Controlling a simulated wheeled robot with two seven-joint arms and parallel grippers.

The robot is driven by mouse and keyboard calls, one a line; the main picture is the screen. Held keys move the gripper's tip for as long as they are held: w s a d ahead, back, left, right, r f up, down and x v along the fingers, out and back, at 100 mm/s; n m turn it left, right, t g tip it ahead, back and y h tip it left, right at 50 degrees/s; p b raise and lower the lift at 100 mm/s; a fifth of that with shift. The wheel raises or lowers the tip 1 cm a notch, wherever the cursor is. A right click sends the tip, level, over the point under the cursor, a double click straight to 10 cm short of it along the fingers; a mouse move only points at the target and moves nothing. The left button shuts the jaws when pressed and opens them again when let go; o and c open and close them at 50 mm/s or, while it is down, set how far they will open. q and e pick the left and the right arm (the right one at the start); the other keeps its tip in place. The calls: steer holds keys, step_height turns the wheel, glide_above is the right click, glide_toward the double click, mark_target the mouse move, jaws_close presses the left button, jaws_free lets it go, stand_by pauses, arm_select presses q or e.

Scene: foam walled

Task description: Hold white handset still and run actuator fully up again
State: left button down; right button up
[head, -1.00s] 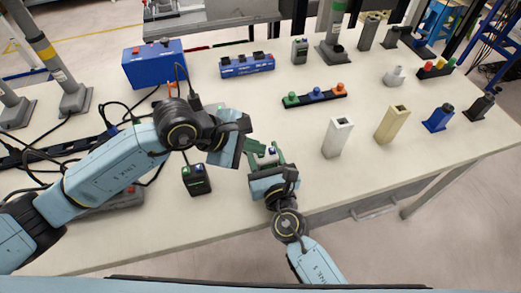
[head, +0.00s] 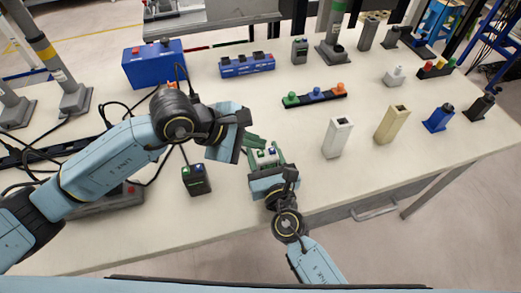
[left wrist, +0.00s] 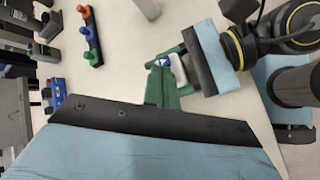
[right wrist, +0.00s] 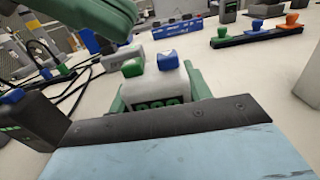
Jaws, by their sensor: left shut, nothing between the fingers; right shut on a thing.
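The white handset (head: 265,158) stands at the table's front, with a green button and a blue button on top. It shows large in the right wrist view (right wrist: 155,88), upright. My right gripper (head: 266,165) is shut on it, one green finger on each side. My left gripper (head: 254,143) is shut and empty, just above and beside the handset. Its green fingers show in the left wrist view (left wrist: 164,82), close to the blue button, and at the top of the right wrist view (right wrist: 100,18), apart from the buttons. I cannot tell which column is the actuator.
A black handset (head: 196,179) with green and blue buttons stands left of the white one. Cables lie at the left. A blue box (head: 154,66), a blue button strip (head: 247,65) and a black knob strip (head: 314,96) lie farther back. A white block (head: 337,138) stands to the right.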

mark_target(255, 156)
arm_select(q)
step_height(255, 156, up, 5)
stand_by(0.6)
stand_by(0.5)
arm_select(e)
steer(key=o, duration=1.1)
steer(key=shift+s, duration=0.1)
